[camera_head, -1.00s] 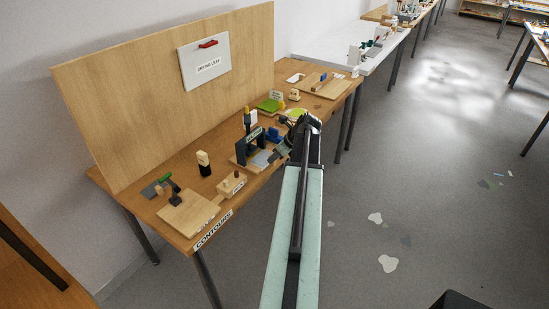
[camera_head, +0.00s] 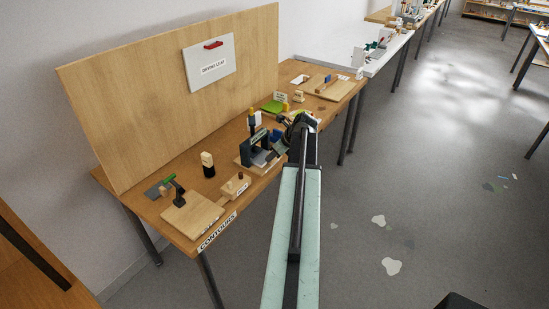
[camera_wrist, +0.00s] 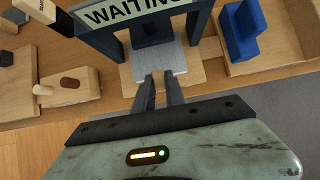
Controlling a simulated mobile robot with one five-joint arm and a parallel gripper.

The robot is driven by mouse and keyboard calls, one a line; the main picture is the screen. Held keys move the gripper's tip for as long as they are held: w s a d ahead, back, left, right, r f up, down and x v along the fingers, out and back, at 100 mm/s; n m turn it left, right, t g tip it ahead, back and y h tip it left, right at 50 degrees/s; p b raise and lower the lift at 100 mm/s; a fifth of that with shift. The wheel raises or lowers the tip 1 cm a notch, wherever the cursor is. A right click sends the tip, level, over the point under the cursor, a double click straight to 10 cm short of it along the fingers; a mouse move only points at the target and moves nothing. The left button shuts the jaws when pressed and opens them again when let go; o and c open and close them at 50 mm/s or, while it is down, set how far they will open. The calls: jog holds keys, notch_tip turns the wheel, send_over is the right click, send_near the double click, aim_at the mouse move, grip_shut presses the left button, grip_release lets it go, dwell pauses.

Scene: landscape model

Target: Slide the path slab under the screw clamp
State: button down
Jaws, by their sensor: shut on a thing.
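The path slab (camera_wrist: 178,58) is a light grey paved plate on a pale wooden base in the wrist view. It lies between the dark posts of the screw clamp (camera_wrist: 106,42), with its near part sticking out toward me. A dark pad (camera_wrist: 150,32) shows above its far part; whether it touches the slab is unclear. My gripper (camera_wrist: 160,77) is shut on the slab's near edge. In the head view the clamp (camera_head: 249,151) stands near the table's front edge, and the slab (camera_head: 260,158) shows small beside it.
A "WAITING" sign (camera_wrist: 125,12) crosses the clamp's front. A blue block (camera_wrist: 241,38) on a wooden holder stands to the right. A wooden block with pegs (camera_wrist: 68,87) stands to the left. The table's front edge is close, with open floor beyond.

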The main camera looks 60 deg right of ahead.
jog(key=shift+w, duration=1.2)
jog(key=c, duration=1.3)
grip_release()
jog(key=p+v, duration=0.6)
jog(key=v, duration=0.1)
jog(key=shift+s+r, duration=0.25)
jog(key=shift+r, duration=0.05)
